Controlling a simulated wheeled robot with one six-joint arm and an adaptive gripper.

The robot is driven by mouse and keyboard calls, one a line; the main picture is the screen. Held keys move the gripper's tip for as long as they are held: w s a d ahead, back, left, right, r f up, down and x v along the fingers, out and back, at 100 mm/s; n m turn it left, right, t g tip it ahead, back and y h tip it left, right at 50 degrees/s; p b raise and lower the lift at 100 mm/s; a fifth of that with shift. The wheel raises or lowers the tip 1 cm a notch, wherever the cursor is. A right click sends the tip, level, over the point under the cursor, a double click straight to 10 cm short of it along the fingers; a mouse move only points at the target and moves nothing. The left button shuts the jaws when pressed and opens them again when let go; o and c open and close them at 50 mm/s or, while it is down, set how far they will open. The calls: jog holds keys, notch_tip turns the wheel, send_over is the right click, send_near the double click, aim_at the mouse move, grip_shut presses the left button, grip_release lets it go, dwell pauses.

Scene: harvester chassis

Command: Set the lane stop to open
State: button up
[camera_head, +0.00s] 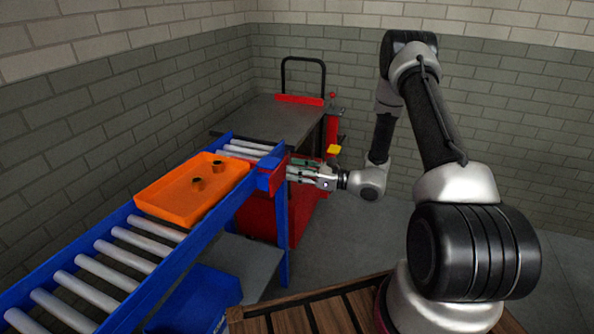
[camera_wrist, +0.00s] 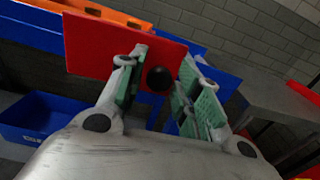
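The lane stop shows in the wrist view as a red plate (camera_wrist: 95,45) with a round black knob (camera_wrist: 159,79). In the head view its red plate (camera_head: 277,179) is at the side of the roller lane, by a blue housing (camera_head: 266,163). My gripper (camera_head: 291,170) is right of it, pointing left at it. In the wrist view my gripper (camera_wrist: 164,72) has its green-padded fingers apart, with the knob appearing between them. I cannot tell whether a pad touches the knob.
An orange tray (camera_head: 160,203) with two dark parts (camera_head: 198,184) sits on the blue roller conveyor (camera_head: 118,220), before the stop. A grey-topped cart (camera_head: 262,115) stands beyond the lane's end. A blue bin (camera_head: 205,297) is below. Floor at right is clear.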

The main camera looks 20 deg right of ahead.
grip_shut()
jog(key=v, duration=1)
jog(key=shift+d, duration=0.2)
jog(key=shift+s, duration=0.1)
jog(key=shift+o, duration=2.2)
grip_release()
jog(key=shift+d, duration=0.1)
jog(key=v, duration=1.2)
